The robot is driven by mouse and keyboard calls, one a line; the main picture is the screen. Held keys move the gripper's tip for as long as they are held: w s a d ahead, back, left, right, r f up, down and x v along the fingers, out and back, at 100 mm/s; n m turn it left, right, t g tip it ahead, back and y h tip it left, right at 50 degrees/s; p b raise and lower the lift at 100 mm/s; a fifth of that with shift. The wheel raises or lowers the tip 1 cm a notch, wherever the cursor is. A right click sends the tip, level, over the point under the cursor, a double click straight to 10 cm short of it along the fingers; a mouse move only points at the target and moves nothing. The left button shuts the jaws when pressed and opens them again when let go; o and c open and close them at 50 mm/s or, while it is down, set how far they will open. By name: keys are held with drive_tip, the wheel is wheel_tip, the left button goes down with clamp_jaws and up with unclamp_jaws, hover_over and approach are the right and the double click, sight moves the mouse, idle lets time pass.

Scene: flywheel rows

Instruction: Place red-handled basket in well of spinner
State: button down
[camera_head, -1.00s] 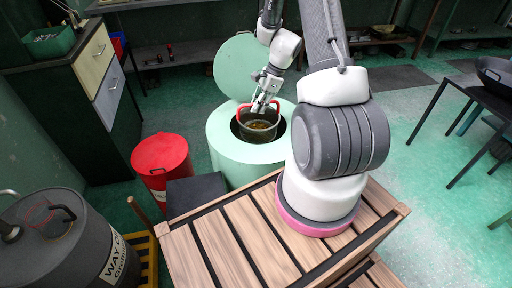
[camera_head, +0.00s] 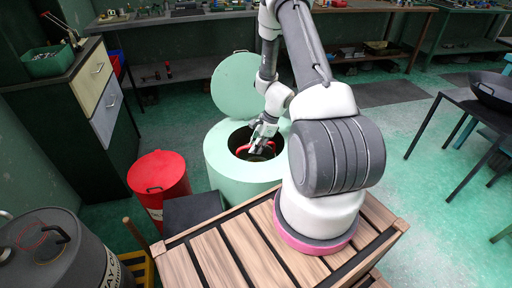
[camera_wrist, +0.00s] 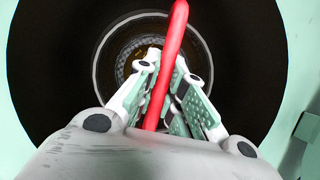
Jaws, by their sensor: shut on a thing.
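The spinner (camera_head: 222,165) is a pale green drum with its round lid (camera_head: 238,84) tilted up at the back. The red-handled basket (camera_head: 257,154) is a dark round pot inside the spinner's open well. In the wrist view its red handle (camera_wrist: 172,50) runs between the fingers, and the basket's round rim (camera_wrist: 103,50) shows below, inside the dark well. My gripper (camera_head: 262,137) is shut on the red handle and reaches into the mouth of the well from above. The head view does not show whether the basket touches the well's bottom; my arm hides part of the right side.
A red lidded bin (camera_head: 160,180) stands left of the spinner. A grey drum (camera_head: 65,250) is at the front left. A drawer cabinet (camera_head: 100,90) stands at the left. A table with a dark pan (camera_head: 492,88) is at the right. The green floor between is open.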

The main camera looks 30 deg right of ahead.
drive_tip(key=c, duration=1.5)
unclamp_jaws()
